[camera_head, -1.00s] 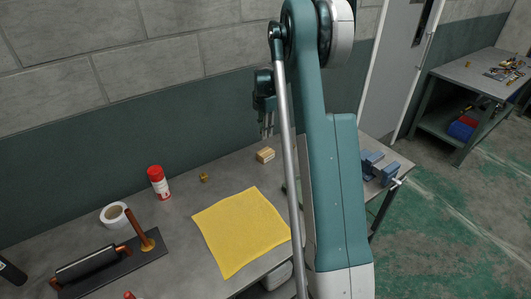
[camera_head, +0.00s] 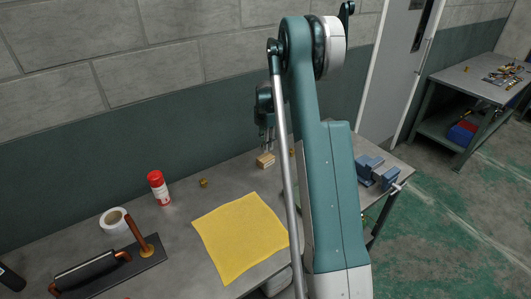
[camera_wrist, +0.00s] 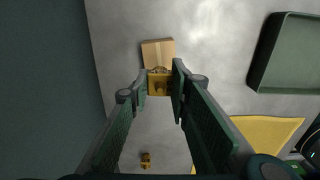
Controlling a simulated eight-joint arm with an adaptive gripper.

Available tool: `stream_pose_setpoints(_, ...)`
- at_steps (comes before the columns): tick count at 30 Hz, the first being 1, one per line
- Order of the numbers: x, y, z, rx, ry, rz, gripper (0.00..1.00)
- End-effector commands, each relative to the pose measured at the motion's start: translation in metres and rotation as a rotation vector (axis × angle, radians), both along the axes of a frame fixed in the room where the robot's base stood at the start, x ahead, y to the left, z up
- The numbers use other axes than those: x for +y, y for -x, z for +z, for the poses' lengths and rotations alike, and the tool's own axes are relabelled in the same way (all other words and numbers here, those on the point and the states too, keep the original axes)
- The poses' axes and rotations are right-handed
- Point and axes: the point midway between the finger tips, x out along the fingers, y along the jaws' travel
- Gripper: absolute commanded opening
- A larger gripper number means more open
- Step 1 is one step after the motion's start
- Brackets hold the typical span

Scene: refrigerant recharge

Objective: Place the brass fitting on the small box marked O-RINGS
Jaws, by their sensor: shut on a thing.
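My gripper (camera_wrist: 160,85) is shut on a brass fitting (camera_wrist: 159,83), held between the fingertips in the wrist view. A small tan cardboard box (camera_wrist: 158,52) lies just beyond the fitting there, partly overlapped by it; no marking is readable. In the head view my gripper (camera_head: 267,147) points down right at the small box (camera_head: 265,161) on the bench. The held fitting is too small to make out in that view, and I cannot tell whether it touches the box.
Another small brass piece (camera_head: 203,183) stands on the bench (camera_head: 185,215), left of the box. A yellow cloth (camera_head: 240,235) lies in front. A red-capped bottle (camera_head: 159,188) and a white roll (camera_head: 115,220) are farther left. A green tray (camera_wrist: 290,55) is right in the wrist view.

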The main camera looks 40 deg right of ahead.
Motion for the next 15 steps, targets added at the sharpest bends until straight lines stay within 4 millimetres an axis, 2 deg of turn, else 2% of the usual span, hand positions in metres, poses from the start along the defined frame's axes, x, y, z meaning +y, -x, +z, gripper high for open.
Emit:
stream_pose_setpoints(3, 0.0000, -0.0001, -0.0061, 0.000, 0.000, 0.000, 0.06)
stream_pose_setpoints(15, -0.0001, -0.0001, -0.0102, 0.000, 0.000, 0.000, 0.06)
